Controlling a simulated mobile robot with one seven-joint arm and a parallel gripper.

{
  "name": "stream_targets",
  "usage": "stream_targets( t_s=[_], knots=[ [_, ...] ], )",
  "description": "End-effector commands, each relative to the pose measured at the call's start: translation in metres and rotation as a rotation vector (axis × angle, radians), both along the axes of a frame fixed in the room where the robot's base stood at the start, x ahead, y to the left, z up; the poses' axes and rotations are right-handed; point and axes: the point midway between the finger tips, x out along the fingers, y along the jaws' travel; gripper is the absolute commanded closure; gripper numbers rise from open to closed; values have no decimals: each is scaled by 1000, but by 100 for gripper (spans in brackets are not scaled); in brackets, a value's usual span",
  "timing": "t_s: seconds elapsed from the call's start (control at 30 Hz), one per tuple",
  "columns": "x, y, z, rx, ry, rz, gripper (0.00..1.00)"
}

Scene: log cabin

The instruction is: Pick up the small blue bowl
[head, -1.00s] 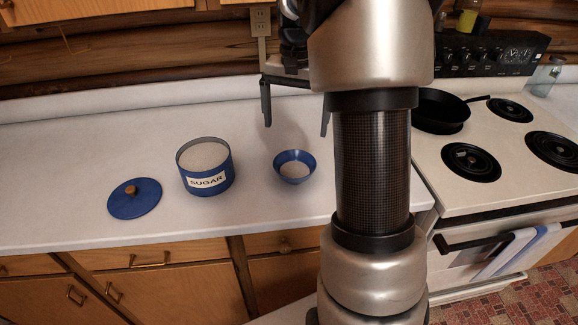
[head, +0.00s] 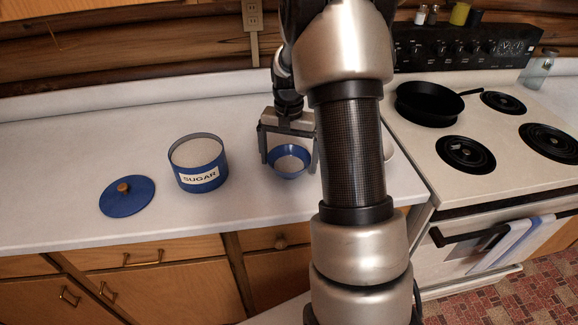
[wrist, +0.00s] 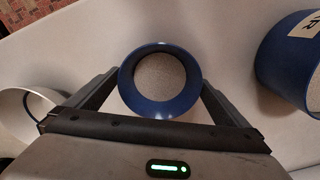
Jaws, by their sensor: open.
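The small blue bowl (head: 289,162) stands upright on the white counter, with pale grainy stuff inside. It also shows in the wrist view (wrist: 160,107), where it lies between my two fingers. My gripper (head: 288,158) is open, with one finger on each side of the bowl. I cannot tell exactly how low the fingertips are against the bowl's rim.
A blue sugar canister (head: 198,163) stands open to the left of the bowl, its blue lid (head: 127,196) flat beside it. A white round vessel (head: 388,148) is partly hidden behind my arm. A black pan (head: 428,104) sits on the stove at right. The counter's far left is clear.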

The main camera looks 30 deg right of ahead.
Motion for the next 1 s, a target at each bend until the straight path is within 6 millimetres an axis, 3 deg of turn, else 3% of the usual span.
stream_targets(
  t_s=[0.27,0.53,0.77,1.0],
  knots=[
    [0,0,-3,0,0,0,0],
    [0,0,-3,-1,-1,0,43],
    [1,0,-1,-1,-2,1,43],
    [1,0,36,-2,-5,1,43]
  ],
)
